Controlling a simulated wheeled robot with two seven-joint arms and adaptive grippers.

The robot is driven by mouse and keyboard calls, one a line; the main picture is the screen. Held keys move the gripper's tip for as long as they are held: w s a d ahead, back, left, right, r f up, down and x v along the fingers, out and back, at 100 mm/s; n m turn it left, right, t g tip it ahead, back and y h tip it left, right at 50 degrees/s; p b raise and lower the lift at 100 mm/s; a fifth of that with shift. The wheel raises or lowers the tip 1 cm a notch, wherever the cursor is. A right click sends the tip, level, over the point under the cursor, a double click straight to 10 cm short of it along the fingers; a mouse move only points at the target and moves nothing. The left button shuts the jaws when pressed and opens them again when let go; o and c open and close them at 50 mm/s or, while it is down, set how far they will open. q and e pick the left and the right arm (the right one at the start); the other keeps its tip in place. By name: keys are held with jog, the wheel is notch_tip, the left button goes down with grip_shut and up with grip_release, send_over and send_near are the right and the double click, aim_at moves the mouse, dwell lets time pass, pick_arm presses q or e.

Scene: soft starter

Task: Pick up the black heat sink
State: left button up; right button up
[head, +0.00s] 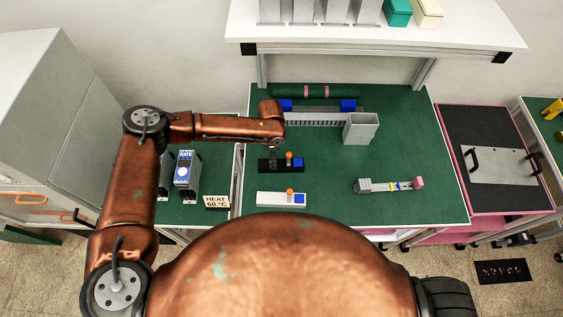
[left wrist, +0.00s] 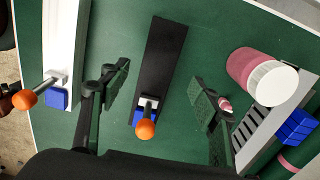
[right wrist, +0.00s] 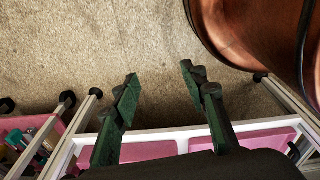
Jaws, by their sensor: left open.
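The black heat sink (head: 278,169) lies flat on the green mat, with an orange knob (left wrist: 145,129) and a blue block near one end. In the left wrist view its long black bar (left wrist: 165,55) runs between my fingers. My left gripper (left wrist: 158,88) is open and above the bar, one finger on each side; contact cannot be told. In the head view my left gripper (head: 273,152) is small and partly hidden by its own arm. My right gripper (right wrist: 160,78) is open and empty over the floor, outside the head view.
A white bar with an orange knob (head: 275,199) lies in front of the black one. Behind are a finned grey bar (head: 318,119) and a grey open box (head: 361,129). A pink-ended tool (head: 390,185) lies right. The mat between is clear.

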aim_at(281, 165)
pick_arm(q)
jog(key=f, duration=0.2)
jog(key=shift+s+d+f, duration=0.15)
jog(key=shift+d+f, duration=0.1)
jog(key=shift+f, duration=0.1)
notch_tip(281, 165, down, 2)
jog(key=shift+d+f+p, duration=0.1)
jog(key=shift+f+p, duration=0.15)
jog(key=shift+p, duration=0.25)
jog(key=shift+f, duration=0.7)
jog(key=c, duration=1.5)
pick_arm(e)
jog(key=shift+s+d+r, duration=0.1)
jog(key=shift+s+r, duration=0.2)
jog(key=shift+s, duration=0.35)
jog(key=shift+s+r, duration=0.25)
jog(key=shift+s, duration=0.4)
